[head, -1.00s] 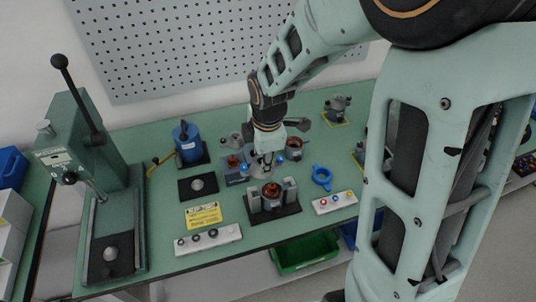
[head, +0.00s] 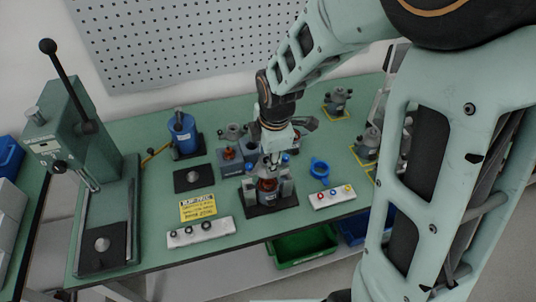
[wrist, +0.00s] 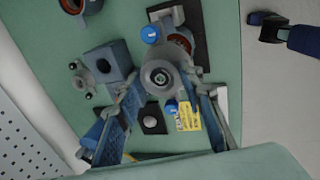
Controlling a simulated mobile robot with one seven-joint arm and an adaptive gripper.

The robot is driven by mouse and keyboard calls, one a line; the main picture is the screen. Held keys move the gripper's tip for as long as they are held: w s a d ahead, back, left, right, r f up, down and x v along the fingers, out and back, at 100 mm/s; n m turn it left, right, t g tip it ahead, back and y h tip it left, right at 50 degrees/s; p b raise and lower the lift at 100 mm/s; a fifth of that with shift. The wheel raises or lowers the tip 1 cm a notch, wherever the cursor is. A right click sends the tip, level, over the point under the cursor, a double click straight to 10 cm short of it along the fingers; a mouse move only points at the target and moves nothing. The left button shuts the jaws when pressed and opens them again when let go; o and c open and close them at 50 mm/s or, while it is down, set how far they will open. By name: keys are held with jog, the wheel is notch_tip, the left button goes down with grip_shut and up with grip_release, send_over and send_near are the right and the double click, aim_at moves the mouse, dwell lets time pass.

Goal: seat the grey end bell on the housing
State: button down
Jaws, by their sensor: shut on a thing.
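My gripper (head: 269,160) is shut on the grey end bell (wrist: 160,78), a round piece with a central hub. In the wrist view it sits between my fingertips (wrist: 162,82). In the head view it hangs over the housing (head: 268,192), which stands upright between two grey clamp blocks on a black base (head: 270,209). Reddish copper windings (wrist: 182,40) show beside the end bell in the wrist view, partly hidden by it. The end bell is small and partly hidden by my fingers in the head view; I cannot tell whether it touches the housing.
A blue motor (head: 183,133) and green press (head: 88,170) stand farther left. A green bin (head: 302,246) is below the table edge.

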jog(key=shift+f, duration=0.55)
jog(key=shift+f, duration=0.1)
jog(key=shift+s+b+x, duration=0.15)
jog(key=shift+b+x, duration=0.6)
jog(key=shift+x, duration=0.05)
jog(key=shift+s+b+x, duration=0.2)
jog(key=shift+b+x, duration=0.55)
jog(key=shift+d+f, duration=0.1)
jog(key=shift+f, duration=0.05)
jog(key=shift+s+b+x, duration=0.25)
jog(key=shift+b+x, duration=0.7)
jog(key=shift+x, duration=0.15)
jog(key=shift+d, duration=0.1)
jog(key=c, duration=1.2)
grip_release()
jog(key=shift+c, duration=0.2)
